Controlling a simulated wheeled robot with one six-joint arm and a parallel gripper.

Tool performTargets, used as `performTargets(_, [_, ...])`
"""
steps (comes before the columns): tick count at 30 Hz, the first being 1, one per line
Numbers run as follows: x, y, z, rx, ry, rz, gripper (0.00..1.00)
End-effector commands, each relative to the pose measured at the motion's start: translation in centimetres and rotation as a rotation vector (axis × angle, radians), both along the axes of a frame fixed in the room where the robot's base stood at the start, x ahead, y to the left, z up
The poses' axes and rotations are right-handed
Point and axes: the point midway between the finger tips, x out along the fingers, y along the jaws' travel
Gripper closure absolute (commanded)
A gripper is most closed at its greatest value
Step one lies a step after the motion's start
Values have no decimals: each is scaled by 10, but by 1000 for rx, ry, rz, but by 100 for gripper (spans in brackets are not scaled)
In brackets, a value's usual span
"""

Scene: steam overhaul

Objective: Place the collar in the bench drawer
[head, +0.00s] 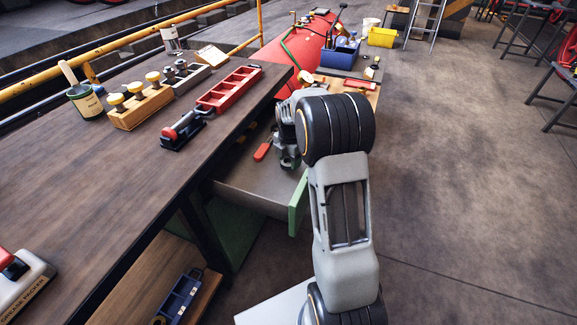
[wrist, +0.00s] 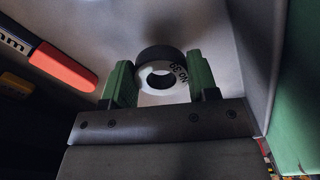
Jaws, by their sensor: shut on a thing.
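In the wrist view the collar (wrist: 162,72) is a short ring with a dark outer side and a pale face marked "No 30". It sits between the green fingers of my gripper (wrist: 162,85), which is shut on it. In the head view my gripper (head: 289,160) points down inside the open bench drawer (head: 245,187), which has a grey inside and a green front. The collar cannot be made out clearly in the head view. The pale drawer floor (wrist: 105,35) lies behind the collar in the wrist view; I cannot tell whether they touch.
A red-ended tool (head: 263,150) lies in the drawer left of my gripper; its red end (wrist: 62,68) shows in the wrist view. The green drawer front (head: 298,204) stands close to my arm. The bench top (head: 120,190) overhangs to the left, with a red tray (head: 230,88).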

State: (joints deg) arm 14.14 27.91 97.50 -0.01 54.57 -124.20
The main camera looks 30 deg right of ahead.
Motion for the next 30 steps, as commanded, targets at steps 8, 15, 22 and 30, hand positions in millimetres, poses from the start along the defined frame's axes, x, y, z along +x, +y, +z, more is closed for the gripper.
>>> performTargets(8, [0,0,-30,0,0,0,78])
performTargets(15, [0,0,-30,0,-1,0,78])
performTargets(22, [0,0,-33,0,0,0,42])
performTargets(30, [0,0,-33,0,0,0,21])
